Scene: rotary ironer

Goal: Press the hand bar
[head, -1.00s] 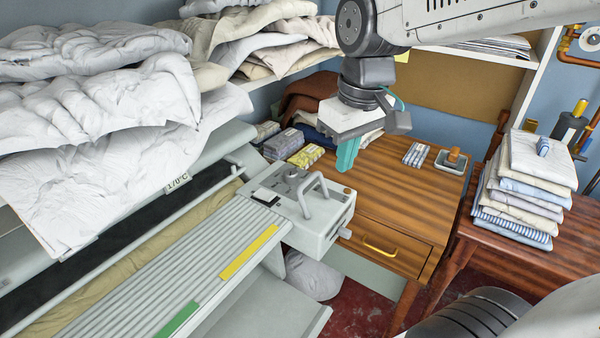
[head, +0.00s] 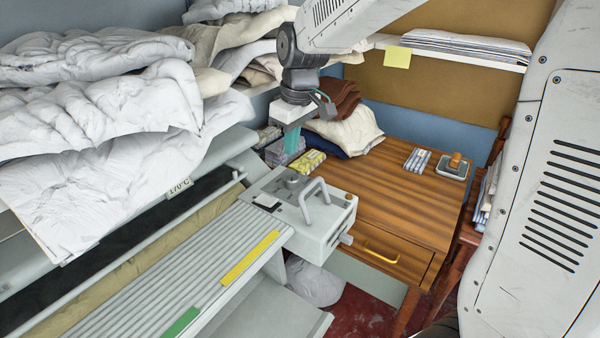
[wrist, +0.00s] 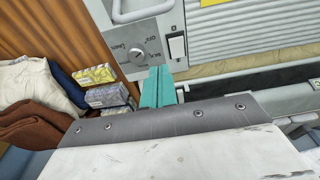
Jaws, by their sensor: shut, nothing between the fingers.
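The rotary ironer's long pale bar (head: 236,181) runs along the front of the cloth-covered roll (head: 165,228); it looks like the hand bar. A grey U-shaped handle (head: 315,194) stands on the control box (head: 325,233) at the ironer's right end. The wrist view shows the box's dial (wrist: 137,52) and rocker switch (wrist: 176,46). My gripper (head: 292,148) has teal fingers, shut and empty, pointing down. In the head view it shows above and behind the box. In the wrist view its fingertips (wrist: 160,70) overlap the box's edge; I see no clear contact.
Rumpled white linen (head: 100,110) lies over the ironer's top at left. A wooden table (head: 400,215) stands right of the box, with small packets (head: 310,160) and folded cloths (head: 350,132) near my gripper. A shelf (head: 400,44) runs behind.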

